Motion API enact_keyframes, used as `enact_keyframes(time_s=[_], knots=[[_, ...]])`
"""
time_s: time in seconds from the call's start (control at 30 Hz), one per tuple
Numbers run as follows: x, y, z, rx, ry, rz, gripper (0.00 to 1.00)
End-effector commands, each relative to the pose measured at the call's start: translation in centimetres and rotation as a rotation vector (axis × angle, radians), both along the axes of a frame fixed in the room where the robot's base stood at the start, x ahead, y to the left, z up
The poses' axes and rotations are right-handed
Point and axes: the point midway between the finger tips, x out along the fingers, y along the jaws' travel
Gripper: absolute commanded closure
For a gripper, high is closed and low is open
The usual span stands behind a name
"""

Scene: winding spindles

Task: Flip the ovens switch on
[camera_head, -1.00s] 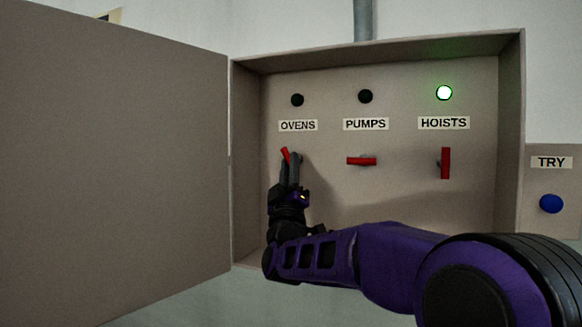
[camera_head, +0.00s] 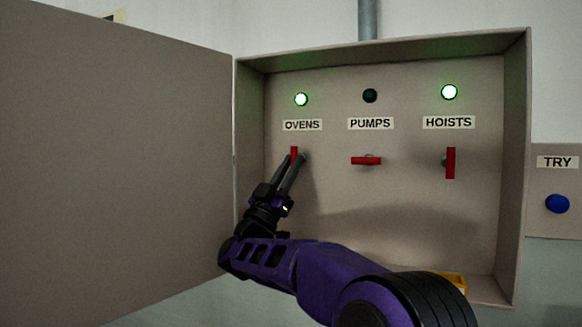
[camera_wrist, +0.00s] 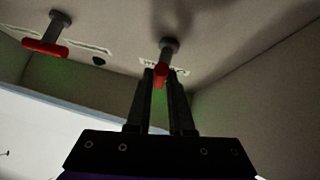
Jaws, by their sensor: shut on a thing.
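The red ovens switch (camera_head: 294,153) stands upright under the OVENS label (camera_head: 302,125) in the open panel box. The ovens lamp (camera_head: 301,99) above it glows green. My gripper (camera_head: 297,160) is shut on the ovens switch handle, reaching it from the lower left. In the wrist view the red handle (camera_wrist: 161,75) sits between the two dark fingertips (camera_wrist: 161,80). The fingers partly hide the lower part of the handle in the head view.
The pumps switch (camera_head: 366,160) lies horizontal under a dark lamp (camera_head: 370,95). The hoists switch (camera_head: 450,163) is upright under a lit green lamp (camera_head: 449,92). The open door (camera_head: 120,160) fills the left. A blue TRY button (camera_head: 557,204) is at the right. A yellow object (camera_head: 452,282) shows low in the box.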

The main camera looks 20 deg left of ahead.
Motion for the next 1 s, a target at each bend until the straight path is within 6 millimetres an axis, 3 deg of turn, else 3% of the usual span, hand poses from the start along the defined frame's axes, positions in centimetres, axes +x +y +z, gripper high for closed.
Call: enact_keyframes(time_s=[0.37,0.4,0.57,1.0], knots=[[0.0,0.0,0.3,0.007,-0.004,0.002,1.00],[0.0,0.0,0.3,0.007,-0.004,0.002,0.77],[0.0,0.0,0.3,0.007,-0.003,0.001,0.50],[-0.9,0.4,-0.8,0.005,0.000,0.004,0.50]])
